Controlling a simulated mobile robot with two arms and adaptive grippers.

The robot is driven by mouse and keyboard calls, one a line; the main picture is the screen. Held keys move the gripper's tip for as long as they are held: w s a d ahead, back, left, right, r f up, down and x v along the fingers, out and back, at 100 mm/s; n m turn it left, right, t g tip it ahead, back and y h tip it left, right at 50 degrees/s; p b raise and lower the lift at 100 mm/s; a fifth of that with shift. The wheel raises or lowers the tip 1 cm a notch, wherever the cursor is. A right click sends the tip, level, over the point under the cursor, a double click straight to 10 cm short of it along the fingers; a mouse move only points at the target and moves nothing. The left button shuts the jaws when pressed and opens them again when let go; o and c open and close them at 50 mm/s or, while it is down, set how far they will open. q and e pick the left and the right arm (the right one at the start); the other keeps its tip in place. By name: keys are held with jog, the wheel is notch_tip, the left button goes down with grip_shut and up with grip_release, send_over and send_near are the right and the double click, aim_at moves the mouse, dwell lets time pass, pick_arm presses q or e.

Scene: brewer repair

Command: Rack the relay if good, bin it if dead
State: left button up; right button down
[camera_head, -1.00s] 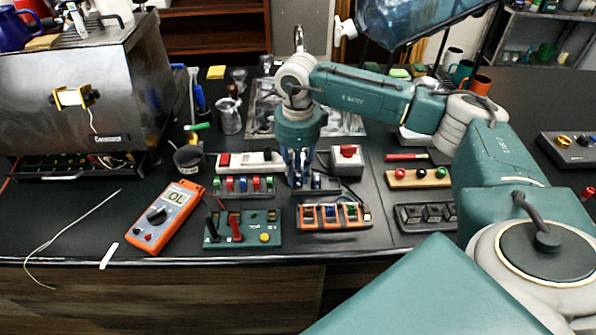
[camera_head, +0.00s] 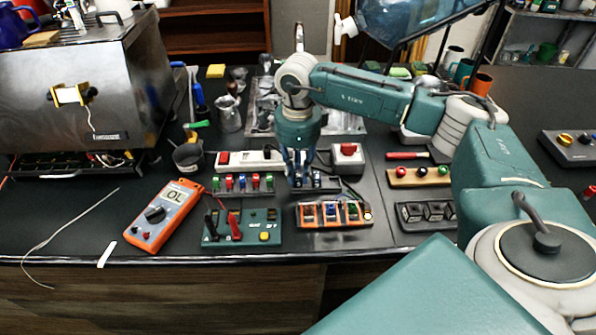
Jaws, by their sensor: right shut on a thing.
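My right gripper (camera_head: 300,180) points straight down at a dark rack (camera_head: 335,187) behind the orange tray. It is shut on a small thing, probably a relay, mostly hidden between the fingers. An orange tray (camera_head: 335,223) in front holds several coloured relays. A strip with red, green and blue relays (camera_head: 242,182) is to the left. The orange multimeter (camera_head: 164,216) reads OL. The green test board (camera_head: 262,238) has a black and a red probe standing at its left. My left gripper is out of view.
A switched white strip (camera_head: 250,160) and a grey box with a red button (camera_head: 347,155) stand behind the rack. A steel brewer (camera_head: 75,90) fills the back left. A board with coloured knobs (camera_head: 418,177) and a black switch block (camera_head: 426,214) are at the right.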

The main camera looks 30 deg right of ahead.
jog(key=shift+f+b, duration=0.3)
jog(key=shift+b, duration=0.1)
dwell(1.0)
dwell(0.4)
jog(key=c, duration=1.5)
grip_release()
